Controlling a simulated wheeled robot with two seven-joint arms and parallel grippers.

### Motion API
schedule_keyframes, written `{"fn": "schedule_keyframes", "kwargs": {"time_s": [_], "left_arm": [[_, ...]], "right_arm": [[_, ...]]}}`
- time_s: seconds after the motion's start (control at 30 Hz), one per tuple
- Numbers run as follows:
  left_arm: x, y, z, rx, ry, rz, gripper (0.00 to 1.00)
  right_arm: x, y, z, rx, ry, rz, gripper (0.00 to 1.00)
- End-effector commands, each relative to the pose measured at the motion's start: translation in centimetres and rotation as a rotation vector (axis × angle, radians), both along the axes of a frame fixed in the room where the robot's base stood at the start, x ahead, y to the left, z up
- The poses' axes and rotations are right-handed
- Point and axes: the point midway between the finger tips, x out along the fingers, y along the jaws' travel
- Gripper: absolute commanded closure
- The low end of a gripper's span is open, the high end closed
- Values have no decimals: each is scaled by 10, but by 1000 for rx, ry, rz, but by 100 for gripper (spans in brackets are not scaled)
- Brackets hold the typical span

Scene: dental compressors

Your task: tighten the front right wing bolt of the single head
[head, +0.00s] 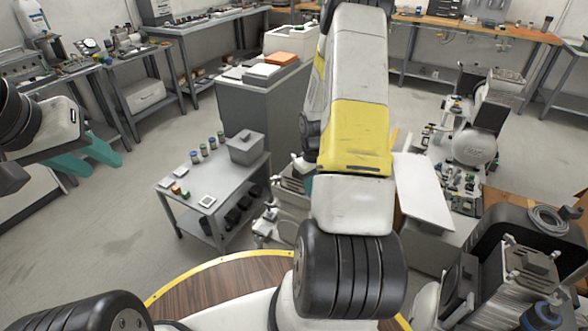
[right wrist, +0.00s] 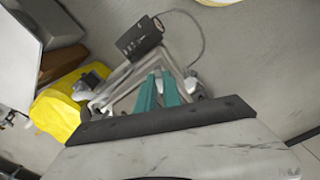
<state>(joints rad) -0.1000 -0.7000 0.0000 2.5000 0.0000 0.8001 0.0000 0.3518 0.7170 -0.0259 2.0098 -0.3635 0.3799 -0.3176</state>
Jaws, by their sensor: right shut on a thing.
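A grey compressor unit, likely the single head (head: 284,204), stands behind my right arm in the head view, mostly hidden by it. In the right wrist view its pale metal frame (right wrist: 122,82) and a dark box with a cable (right wrist: 139,38) show. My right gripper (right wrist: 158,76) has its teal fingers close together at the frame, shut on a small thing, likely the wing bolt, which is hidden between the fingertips. A pale knob (right wrist: 191,84) shows just right of the fingers. My left gripper (head: 98,154) is open and empty at the far left, away from the unit.
A grey side table (head: 188,212) with jars and a box stands left of the unit. A white panel (head: 422,190) and another compressor with pale knobs (head: 530,264) stand to the right. A yellow object (right wrist: 56,112) lies beside the frame. Floor at left is clear.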

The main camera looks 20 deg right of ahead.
Motion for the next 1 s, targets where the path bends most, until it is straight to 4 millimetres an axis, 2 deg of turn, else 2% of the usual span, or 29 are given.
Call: {"fn": "schedule_keyframes", "kwargs": {"time_s": [0.2,0.5,1.0], "left_arm": [[0,0,0,0,0,0,64],[0,0,0,0,0,0,64],[0,0,0,0,0,0,64]], "right_arm": [[2,0,1,-1,-4,-172,100],[2,0,1,0,-4,-323,100],[2,0,1,0,-4,-378,100]]}}
